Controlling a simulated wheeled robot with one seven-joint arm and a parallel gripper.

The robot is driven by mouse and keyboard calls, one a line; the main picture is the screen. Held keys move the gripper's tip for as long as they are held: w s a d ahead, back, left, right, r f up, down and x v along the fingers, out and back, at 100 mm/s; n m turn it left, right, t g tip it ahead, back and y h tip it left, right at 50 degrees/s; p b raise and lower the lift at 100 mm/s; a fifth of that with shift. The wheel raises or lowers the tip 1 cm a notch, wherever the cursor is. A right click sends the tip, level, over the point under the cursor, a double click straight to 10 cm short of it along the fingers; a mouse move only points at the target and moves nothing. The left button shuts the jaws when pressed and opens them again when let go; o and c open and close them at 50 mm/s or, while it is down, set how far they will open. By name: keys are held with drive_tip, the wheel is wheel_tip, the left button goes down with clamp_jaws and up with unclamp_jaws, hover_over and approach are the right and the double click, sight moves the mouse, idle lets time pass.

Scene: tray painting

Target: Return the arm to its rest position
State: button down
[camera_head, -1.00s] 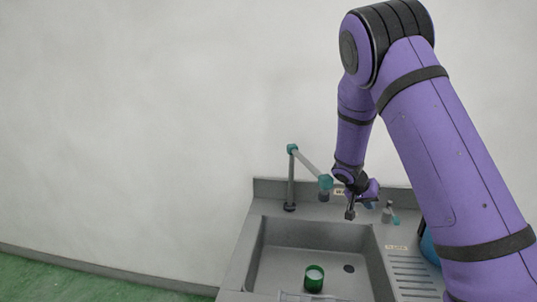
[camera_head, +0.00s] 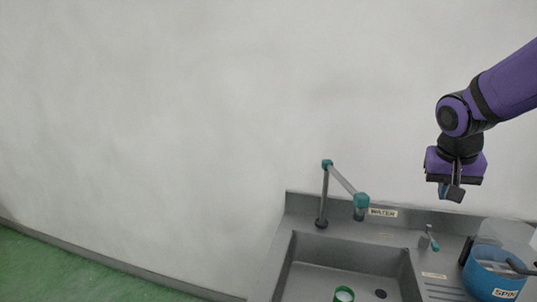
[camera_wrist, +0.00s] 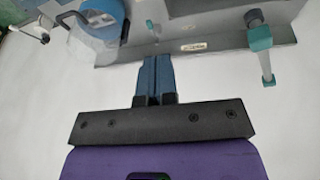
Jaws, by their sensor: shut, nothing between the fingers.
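My gripper (camera_head: 452,193) hangs in the air above the right part of the sink counter, in front of the pale wall. It points down and is clear of everything. In the wrist view my gripper (camera_wrist: 154,75) shows its two blue fingers side by side, touching along their length, with nothing between them. My purple arm comes in from the right edge of the head view.
A grey metal sink (camera_head: 350,251) stands below, with a green-rimmed cup (camera_head: 343,294) in its basin. A teal-tipped tap (camera_head: 361,200) rises at the back, beside a "WATER" label (camera_head: 383,212). A small tap (camera_head: 429,240) and a blue tub (camera_head: 493,275) marked "SPIN" stand right.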

drive_tip(key=s+a+r+n+t+y, duration=0.1)
drive_tip(key=s+a+r+n, duration=0.1)
drive_tip(key=s, duration=0.7)
drive_tip(key=s+a+r+n+t+y, duration=0.1)
drive_tip(key=s+a+r, duration=0.3)
drive_tip(key=s, duration=0.5)
drive_tip(key=shift+s+a+n, duration=0.15)
drive_tip(key=shift+s+n, duration=0.15)
drive_tip(key=shift+n, duration=0.5)
